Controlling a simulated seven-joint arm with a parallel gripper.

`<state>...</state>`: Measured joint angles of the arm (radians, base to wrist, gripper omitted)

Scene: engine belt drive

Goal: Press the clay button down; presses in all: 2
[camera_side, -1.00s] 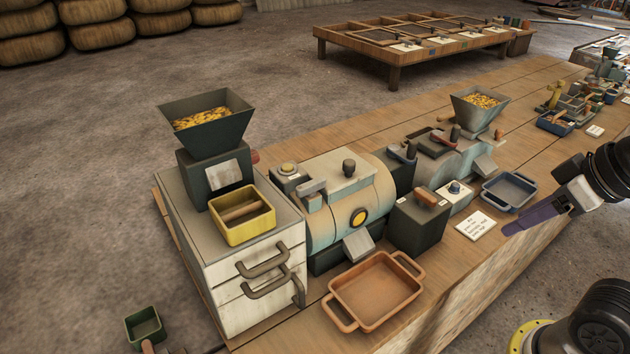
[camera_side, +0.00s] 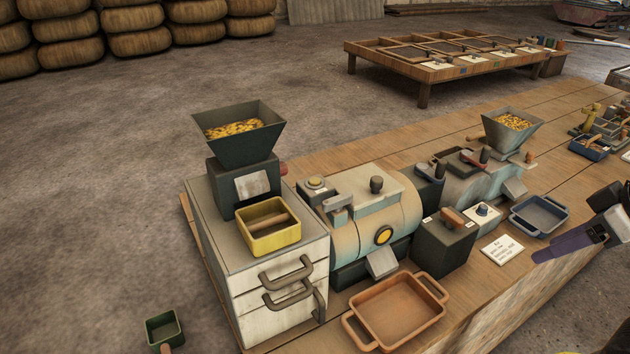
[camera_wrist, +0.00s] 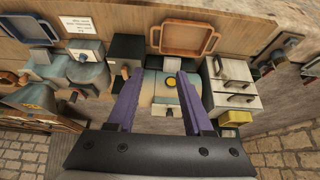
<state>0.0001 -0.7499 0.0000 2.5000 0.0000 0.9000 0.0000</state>
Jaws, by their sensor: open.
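No button is plainly clay-coloured, so I cannot tell which one is meant. A round yellow button (camera_side: 384,236) sits on the front of the cream and teal drum machine (camera_side: 345,230); it also shows in the wrist view (camera_wrist: 171,81), between my fingers in the picture. A brown-orange knob or handle (camera_side: 453,217) stands on the dark box to the drum's right. A pale round button (camera_side: 316,183) sits on a small box at the drum's back left. My gripper (camera_wrist: 160,78) is open and empty, its purple fingers apart. One purple finger (camera_side: 570,246) shows at the bench's right edge.
A terracotta tray (camera_side: 397,310) lies in front of the drum. A white drawer cabinet (camera_side: 262,285) with a yellow bin (camera_side: 270,226) stands left. A blue tray (camera_side: 540,215) and a white card (camera_side: 503,249) lie right, near bare wood.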

